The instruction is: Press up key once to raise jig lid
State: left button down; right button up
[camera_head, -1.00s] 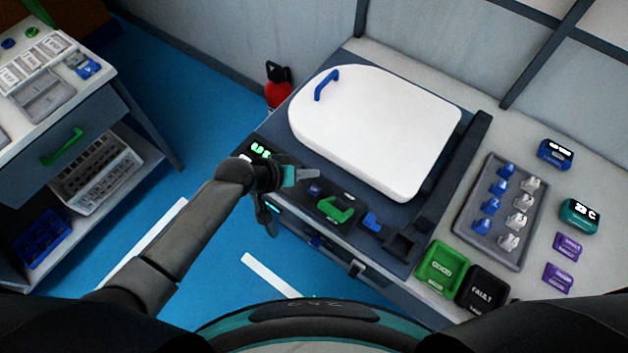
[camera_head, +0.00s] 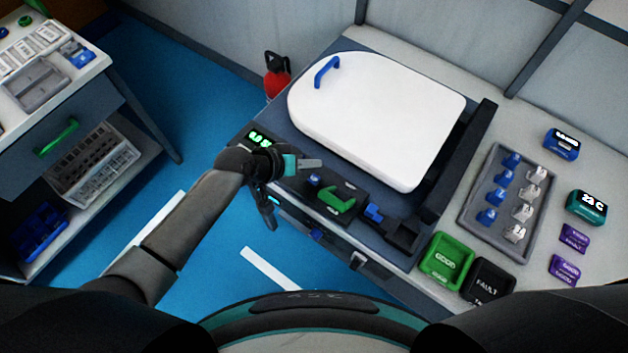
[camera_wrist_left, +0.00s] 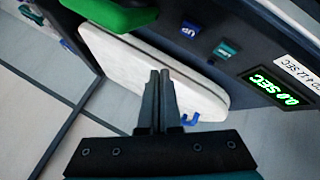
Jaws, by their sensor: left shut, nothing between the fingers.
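The white jig lid (camera_head: 385,118) lies flat on the dark jig, with a blue handle (camera_head: 326,70) at its far left; it also shows in the left wrist view (camera_wrist_left: 120,62). A blue key marked UP (camera_wrist_left: 190,29) sits on the dark panel beside a green handle (camera_wrist_left: 112,12), with a teal key (camera_wrist_left: 226,48) on its other side. A small blue key (camera_head: 314,180) shows in the head view just below my fingertips. My left gripper (camera_head: 314,163) is shut and empty above the panel. Its fingertips (camera_wrist_left: 160,74) look apart from the UP key. My right gripper is out of view.
A green-lit timer display (camera_wrist_left: 275,89) is on the panel. Right of the jig are a grey tray (camera_head: 534,238) of blue and white parts, a green GOOD bin (camera_head: 447,261) and a black FAULT bin (camera_head: 486,281). A red extinguisher (camera_head: 277,80) stands behind.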

pick_arm(q)
jog(key=b, duration=0.4)
send_over(311, 183)
notch_tip(311, 183, down, 4)
jog(key=shift+f, duration=0.85)
jog(key=shift+b, duration=0.3)
dwell(0.8)
jog(key=shift+f, duration=0.4)
